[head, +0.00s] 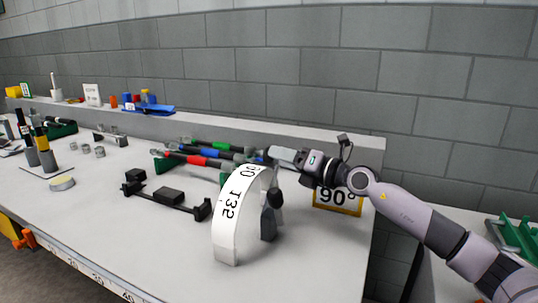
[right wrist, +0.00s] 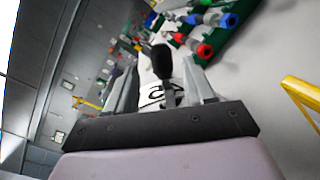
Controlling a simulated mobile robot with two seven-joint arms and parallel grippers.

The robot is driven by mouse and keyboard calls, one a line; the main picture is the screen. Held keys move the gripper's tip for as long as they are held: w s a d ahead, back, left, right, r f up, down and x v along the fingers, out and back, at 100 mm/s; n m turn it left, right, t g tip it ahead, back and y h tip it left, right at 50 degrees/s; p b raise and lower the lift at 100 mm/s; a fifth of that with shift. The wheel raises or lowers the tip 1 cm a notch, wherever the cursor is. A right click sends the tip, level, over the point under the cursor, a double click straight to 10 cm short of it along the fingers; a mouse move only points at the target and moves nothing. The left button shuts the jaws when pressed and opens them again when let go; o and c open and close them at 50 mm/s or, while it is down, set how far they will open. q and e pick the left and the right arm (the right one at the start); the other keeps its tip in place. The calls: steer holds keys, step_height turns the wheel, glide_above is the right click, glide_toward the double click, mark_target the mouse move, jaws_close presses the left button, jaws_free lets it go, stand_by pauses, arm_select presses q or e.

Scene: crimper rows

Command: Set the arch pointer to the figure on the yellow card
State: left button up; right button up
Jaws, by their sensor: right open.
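The white arch (head: 226,228) stands on the bench in the head view, with black figures along its band; 135 is legible. The yellow-framed card (head: 338,199) reads 90° and stands behind the arch to the right, partly covered by my right arm. My right gripper (head: 277,157) is at the top of the arch, its fingers pointing left. In the right wrist view my right gripper (right wrist: 161,68) is open, with the pointer's black knob (right wrist: 162,60) and grey stem between its fingers. I cannot tell whether they touch. The pointer's exact reading is hidden. My left gripper is not in view.
Crimpers with red (head: 195,160), green and blue handles lie in a row behind the arch. A black fixture (head: 168,196) lies to its left. Pots (head: 62,183) and small tins stand farther left. A raised ledge (head: 200,124) runs along the back. The front bench is clear.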

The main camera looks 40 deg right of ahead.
steer(key=shift+x, duration=2.45)
jaws_close()
steer(key=shift+r, duration=0.1)
